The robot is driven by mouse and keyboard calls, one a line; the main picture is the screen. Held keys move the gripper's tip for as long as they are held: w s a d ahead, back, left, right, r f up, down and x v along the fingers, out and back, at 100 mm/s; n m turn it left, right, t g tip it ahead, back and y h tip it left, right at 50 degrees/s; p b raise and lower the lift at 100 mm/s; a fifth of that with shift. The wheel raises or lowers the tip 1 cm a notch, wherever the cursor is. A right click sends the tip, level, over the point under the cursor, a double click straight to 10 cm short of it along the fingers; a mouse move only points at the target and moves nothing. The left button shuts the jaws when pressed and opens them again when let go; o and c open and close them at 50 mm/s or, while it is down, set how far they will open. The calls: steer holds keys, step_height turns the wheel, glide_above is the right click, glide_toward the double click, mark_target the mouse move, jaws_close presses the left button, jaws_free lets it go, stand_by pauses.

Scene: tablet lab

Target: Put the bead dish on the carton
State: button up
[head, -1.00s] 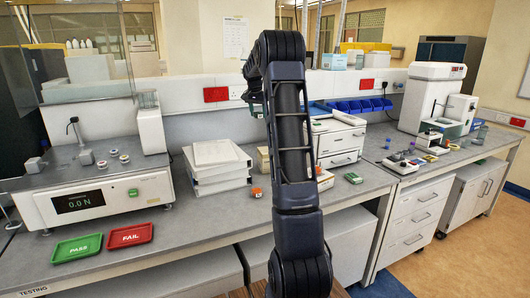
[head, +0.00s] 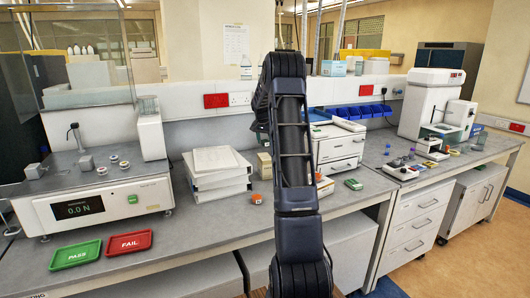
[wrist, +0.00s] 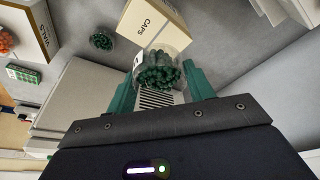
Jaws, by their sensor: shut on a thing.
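My gripper (wrist: 163,64) has green fingers and is shut on a clear dish of dark green beads (wrist: 158,76), with a white label on its left side. In the wrist view the held dish overlaps the near end of a cream carton marked CAPS (wrist: 158,18); I cannot tell whether they touch. A second cream carton, marked VIALS (wrist: 30,22), is at the upper left. A second small dish of green pieces (wrist: 101,41) stands between the cartons. In the head view my arm hides the gripper and held dish; a cream carton (head: 264,165) shows just left of the arm.
A white stack of trays or binders (head: 218,172) stands left of my arm. An orange-topped jar (head: 256,198) and a green box (head: 353,184) are on the bench. A white drawer unit (head: 340,145) is right of the arm. Bare bench (head: 195,225) lies in front.

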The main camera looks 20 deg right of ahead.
mark_target(265, 156)
steer(key=shift+f, duration=3.05)
steer(key=shift+f, duration=0.15)
steer(key=o, duration=1)
